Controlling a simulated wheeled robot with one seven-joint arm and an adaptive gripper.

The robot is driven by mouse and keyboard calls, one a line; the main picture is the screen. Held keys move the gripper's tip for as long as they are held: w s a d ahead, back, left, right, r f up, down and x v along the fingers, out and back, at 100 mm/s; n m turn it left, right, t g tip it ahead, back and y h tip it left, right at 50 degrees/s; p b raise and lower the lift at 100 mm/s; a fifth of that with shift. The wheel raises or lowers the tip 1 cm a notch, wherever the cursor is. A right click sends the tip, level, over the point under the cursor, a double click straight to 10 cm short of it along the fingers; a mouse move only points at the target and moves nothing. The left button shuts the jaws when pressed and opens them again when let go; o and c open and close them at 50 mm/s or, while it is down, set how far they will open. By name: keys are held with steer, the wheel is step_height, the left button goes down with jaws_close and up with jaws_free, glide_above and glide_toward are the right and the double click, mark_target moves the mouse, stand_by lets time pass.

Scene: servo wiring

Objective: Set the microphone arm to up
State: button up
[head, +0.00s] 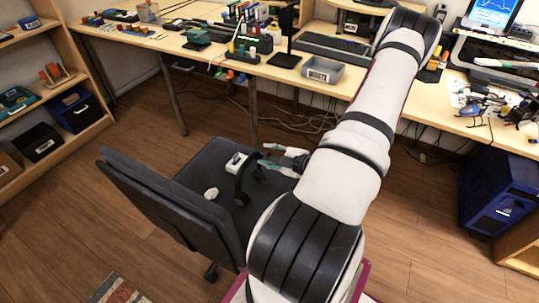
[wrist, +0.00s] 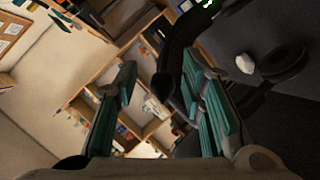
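My gripper (head: 266,154) is open above the chair seat in the head view, its teal-padded fingers pointing left. A black curved piece (head: 241,183) with a white box (head: 237,161) at its top is just left of the fingers; it may be the headset carrying the microphone arm. In the wrist view my gripper (wrist: 162,78) has its fingers spread. A dark curved arm with a rounded end (wrist: 180,50) reaches between them, closer to the right finger. It is probably the microphone arm; I cannot tell whether it touches that finger.
The dark office chair (head: 150,195) stands in the middle of the floor, its backrest at left. A small white lump (head: 211,193) lies on its seat. The long desk (head: 285,72) behind holds several tools and a grey bin (head: 322,72). A shelf (head: 62,88) stands at left.

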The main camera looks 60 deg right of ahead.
steer(key=v, duration=1.2)
steer(key=shift+f, duration=0.1)
steer(key=shift+c, duration=0.2)
